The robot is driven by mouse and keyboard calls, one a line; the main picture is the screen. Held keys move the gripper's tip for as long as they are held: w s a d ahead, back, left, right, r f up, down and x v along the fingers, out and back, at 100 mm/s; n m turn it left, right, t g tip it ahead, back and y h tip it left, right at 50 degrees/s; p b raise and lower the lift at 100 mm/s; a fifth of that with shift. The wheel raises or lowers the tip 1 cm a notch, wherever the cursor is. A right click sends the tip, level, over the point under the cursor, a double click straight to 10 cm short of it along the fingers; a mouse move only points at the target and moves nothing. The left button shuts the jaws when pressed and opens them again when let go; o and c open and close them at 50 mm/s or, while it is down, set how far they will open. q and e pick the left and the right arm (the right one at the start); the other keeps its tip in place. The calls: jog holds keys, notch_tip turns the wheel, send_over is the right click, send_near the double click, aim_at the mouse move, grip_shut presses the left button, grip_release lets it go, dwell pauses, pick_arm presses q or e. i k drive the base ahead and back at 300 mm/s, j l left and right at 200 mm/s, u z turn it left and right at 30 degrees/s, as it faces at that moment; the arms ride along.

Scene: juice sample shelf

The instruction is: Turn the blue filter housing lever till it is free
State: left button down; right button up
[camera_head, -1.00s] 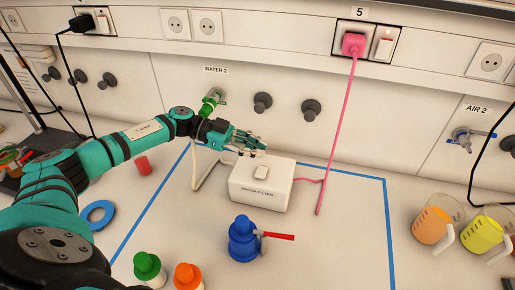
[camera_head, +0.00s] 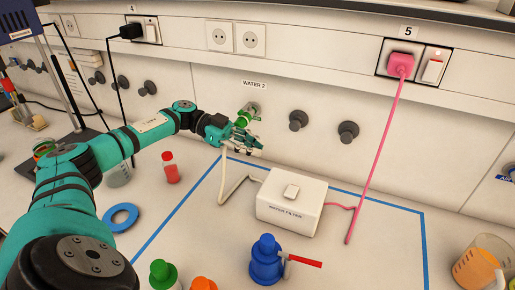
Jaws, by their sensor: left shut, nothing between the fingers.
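The blue filter housing (camera_head: 265,262) stands upright on the bench at the lower middle of the head view. Its lever (camera_head: 304,261) has a red handle that points to the right, with a grey part at the housing. My left gripper (camera_head: 256,148) is shut and empty. It is in front of the wall below the WATER 2 label, apart from the housing and well behind it. The white water filter box (camera_head: 291,214) stands between them, to the right. My right gripper is not in view.
A green tap (camera_head: 246,116) with a pale hose is close to my left gripper. A pink cable (camera_head: 377,150) runs from socket 5 down to the bench. Green (camera_head: 163,273) and orange (camera_head: 203,283) bottle tops stand left of the housing. A beaker of orange juice (camera_head: 478,268) is at right.

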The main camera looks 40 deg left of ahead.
aim_at(314, 263)
jog(key=k+l, duration=1.6)
jog(key=l, duration=0.2)
